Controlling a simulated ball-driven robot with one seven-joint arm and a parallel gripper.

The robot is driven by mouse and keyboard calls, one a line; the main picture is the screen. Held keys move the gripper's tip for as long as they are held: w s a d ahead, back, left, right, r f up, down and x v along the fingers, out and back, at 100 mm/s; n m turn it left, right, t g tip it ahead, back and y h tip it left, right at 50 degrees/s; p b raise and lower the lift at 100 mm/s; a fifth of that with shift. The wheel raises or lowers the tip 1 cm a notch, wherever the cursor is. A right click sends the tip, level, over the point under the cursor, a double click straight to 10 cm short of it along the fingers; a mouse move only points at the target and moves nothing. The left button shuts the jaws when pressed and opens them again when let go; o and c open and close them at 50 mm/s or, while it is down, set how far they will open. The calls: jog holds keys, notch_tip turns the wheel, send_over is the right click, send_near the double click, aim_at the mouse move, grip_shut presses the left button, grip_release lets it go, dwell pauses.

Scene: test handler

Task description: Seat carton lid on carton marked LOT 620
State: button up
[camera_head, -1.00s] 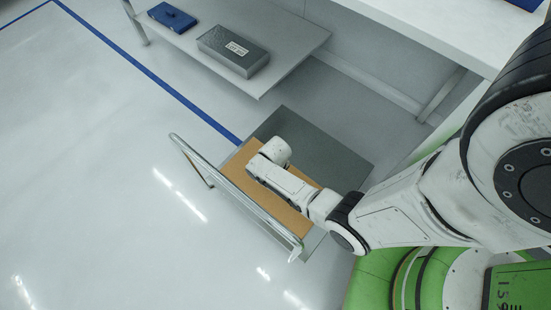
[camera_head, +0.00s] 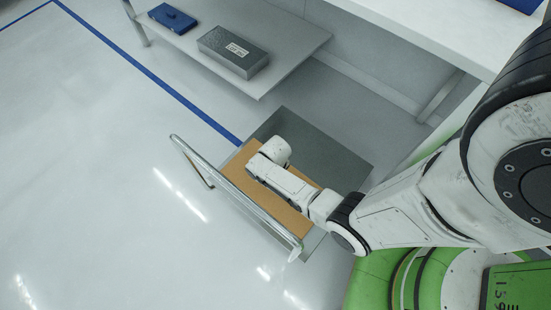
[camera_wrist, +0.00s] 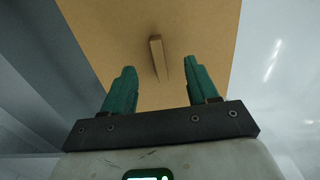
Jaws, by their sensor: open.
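My gripper (camera_wrist: 159,80) is open and empty, with two teal fingers spread in the wrist view. A flat tan board (camera_wrist: 195,30), possibly the carton lid, faces it. A narrow tan bar (camera_wrist: 157,55) stands on the board, between the finger lines and seemingly beyond the tips. In the head view the tan board (camera_head: 238,173) lies below my arm's end, which hides its middle and my fingers. No carton marked LOT 620 can be made out. A grey box (camera_head: 232,54) with a white label is on the shelf, its print too small to read.
A metal rail (camera_head: 235,200) stands along the board's left side. A dark grey panel (camera_head: 325,150) lies to its right. A blue case (camera_head: 172,17) is on the shelf (camera_head: 300,40) at the back. The floor (camera_head: 90,170) at left is clear.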

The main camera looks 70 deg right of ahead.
notch_tip(320, 180, up, 10)
jog(key=p, duration=0.4)
dwell(0.4)
jog(key=s+a+r+n, duration=0.1)
jog(key=s+a+r, duration=0.2)
jog(key=r, duration=0.4)
jog(key=s+a+r+n+t, duration=0.1)
jog(key=s+a+r, duration=0.15)
jog(key=r, duration=0.45)
jog(key=s+a+r+n, duration=0.1)
jog(key=s+a+r, duration=0.1)
jog(key=a+r, duration=0.35)
notch_tip(320, 180, up, 16)
jog(key=d+p, duration=0.1)
jog(key=p, duration=1.3)
jog(key=shift+d+f, duration=0.2)
jog(key=shift+f, duration=0.05)
